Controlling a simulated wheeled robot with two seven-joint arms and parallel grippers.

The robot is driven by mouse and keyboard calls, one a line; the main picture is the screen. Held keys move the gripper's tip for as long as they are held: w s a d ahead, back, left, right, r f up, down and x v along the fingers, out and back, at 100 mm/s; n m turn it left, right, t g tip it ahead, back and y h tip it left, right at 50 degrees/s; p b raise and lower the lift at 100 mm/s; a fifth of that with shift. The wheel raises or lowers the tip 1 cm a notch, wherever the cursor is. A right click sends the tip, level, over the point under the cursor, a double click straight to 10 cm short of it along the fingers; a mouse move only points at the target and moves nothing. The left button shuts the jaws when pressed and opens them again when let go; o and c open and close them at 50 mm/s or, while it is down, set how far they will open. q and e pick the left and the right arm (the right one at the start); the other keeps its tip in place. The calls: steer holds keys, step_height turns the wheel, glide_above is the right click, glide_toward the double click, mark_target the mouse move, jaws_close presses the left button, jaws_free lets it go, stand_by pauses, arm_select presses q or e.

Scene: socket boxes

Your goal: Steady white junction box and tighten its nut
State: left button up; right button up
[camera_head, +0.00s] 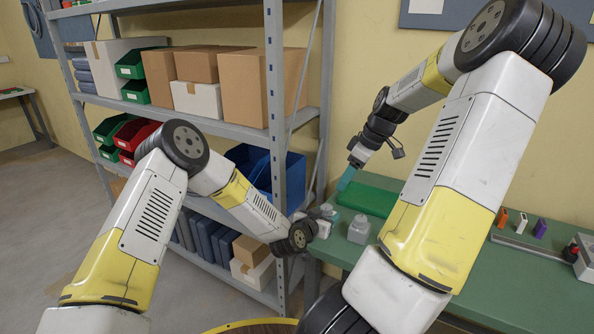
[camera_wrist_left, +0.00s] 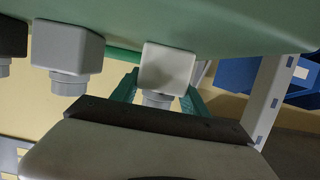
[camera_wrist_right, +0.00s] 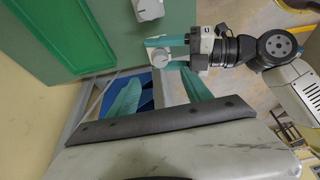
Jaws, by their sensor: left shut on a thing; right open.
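The white junction box (camera_wrist_left: 168,66) sits on the green bench near its edge, with its round nut (camera_wrist_left: 157,100) showing. My right gripper (camera_head: 346,179) is open and empty, above and behind the box. Its two teal fingers (camera_wrist_right: 160,90) are spread apart, with the box beyond them.
A grey junction box (camera_head: 358,230) stands close beside the white one, and a dark one (camera_wrist_left: 12,42) stands past it. A green mat (camera_head: 368,198) lies at the back of the bench. The shelf rack (camera_head: 277,150) stands close to the left of the bench.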

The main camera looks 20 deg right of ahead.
mark_target(327, 206)
steer(key=w+a+f+m, duration=0.1)
steer(key=f, duration=0.2)
steer(key=w+a+f+m+h, duration=0.1)
steer(key=f+m, duration=0.1)
steer(key=f, duration=0.2)
steer(key=w+a+f+m+t, duration=0.1)
steer(key=w+a+f, duration=0.1)
steer(key=f, duration=0.2)
steer(key=shift+m, duration=0.3)
steer(key=shift+d+f, duration=0.1)
steer(key=shift+f, duration=0.1)
steer(key=n+g+y, duration=0.1)
steer(key=n, duration=0.3)
steer(key=shift+d+n, duration=0.15)
steer(key=shift+n, duration=0.15)
steer(key=a+v, duration=0.1)
steer(key=v, duration=1.1)
steer(key=s+a+r+m+h, duration=0.1)
steer(key=s+a+r+m, duration=0.1)
steer(key=s+a+r, duration=0.3)
steer(key=s+a+r+m+h, duration=0.2)
steer(key=s+a+r, duration=0.4)
steer(key=a, duration=0.7)
steer(key=shift+s+r, duration=0.3)
steer(key=shift+r, duration=0.1)
